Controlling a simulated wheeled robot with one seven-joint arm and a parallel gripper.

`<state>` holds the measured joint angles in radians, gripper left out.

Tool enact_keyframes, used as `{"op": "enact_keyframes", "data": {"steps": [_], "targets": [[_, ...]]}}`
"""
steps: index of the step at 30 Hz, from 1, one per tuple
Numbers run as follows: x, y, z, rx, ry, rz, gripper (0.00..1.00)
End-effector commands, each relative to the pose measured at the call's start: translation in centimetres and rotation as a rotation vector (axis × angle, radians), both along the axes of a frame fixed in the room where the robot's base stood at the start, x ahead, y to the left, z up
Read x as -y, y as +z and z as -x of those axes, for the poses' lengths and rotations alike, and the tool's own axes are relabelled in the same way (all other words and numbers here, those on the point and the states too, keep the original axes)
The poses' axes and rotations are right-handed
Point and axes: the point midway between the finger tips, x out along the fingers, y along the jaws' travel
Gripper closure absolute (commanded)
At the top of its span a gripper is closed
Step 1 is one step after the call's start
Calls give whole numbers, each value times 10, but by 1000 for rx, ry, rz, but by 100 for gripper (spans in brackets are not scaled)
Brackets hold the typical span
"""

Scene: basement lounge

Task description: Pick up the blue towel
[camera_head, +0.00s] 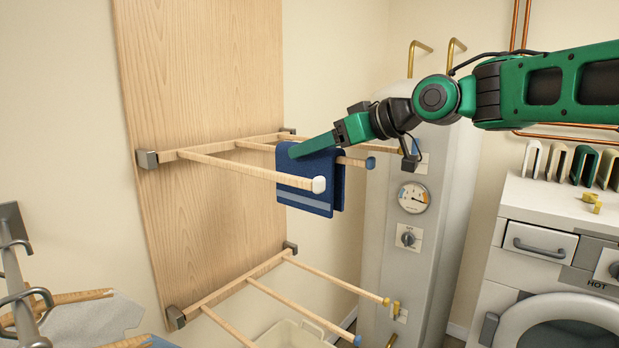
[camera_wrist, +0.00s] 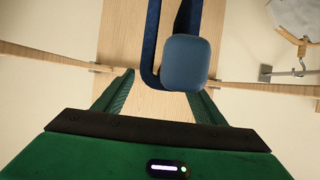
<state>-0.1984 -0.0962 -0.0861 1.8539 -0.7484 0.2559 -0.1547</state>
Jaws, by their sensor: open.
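The blue towel (camera_head: 312,196) hangs folded over a wooden bar of the upper wall rack, with a light stripe near its lower edge. My gripper (camera_head: 294,152) reaches in from the right along the top of the towel. In the wrist view, the towel (camera_wrist: 151,45) shows end-on as a dark blue fold. The bar's blue end cap (camera_wrist: 186,63) covers part of it. My gripper's two fingers (camera_wrist: 165,88) are apart, one on each side of the fold and cap. I cannot tell whether they touch the towel.
A wooden bar with a white cap (camera_head: 319,185) stands in front of the towel. A lower rack (camera_head: 330,326) juts out below. A boiler (camera_head: 437,205) with a gauge is behind, and a washing machine (camera_head: 560,270) is at right. Another cloth (camera_head: 95,318) lies lower left.

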Motion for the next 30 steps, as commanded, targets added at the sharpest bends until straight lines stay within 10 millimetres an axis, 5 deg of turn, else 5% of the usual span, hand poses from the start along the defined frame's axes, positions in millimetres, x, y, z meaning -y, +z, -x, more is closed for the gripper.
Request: {"op": "enact_keyframes", "data": {"steps": [11, 19, 30], "targets": [[-16, -9, -12, 0, -1, 1, 36], [-15, -9, -12, -1, -1, 0, 96], [-15, -3, -13, 2, -2, -1, 97]]}}
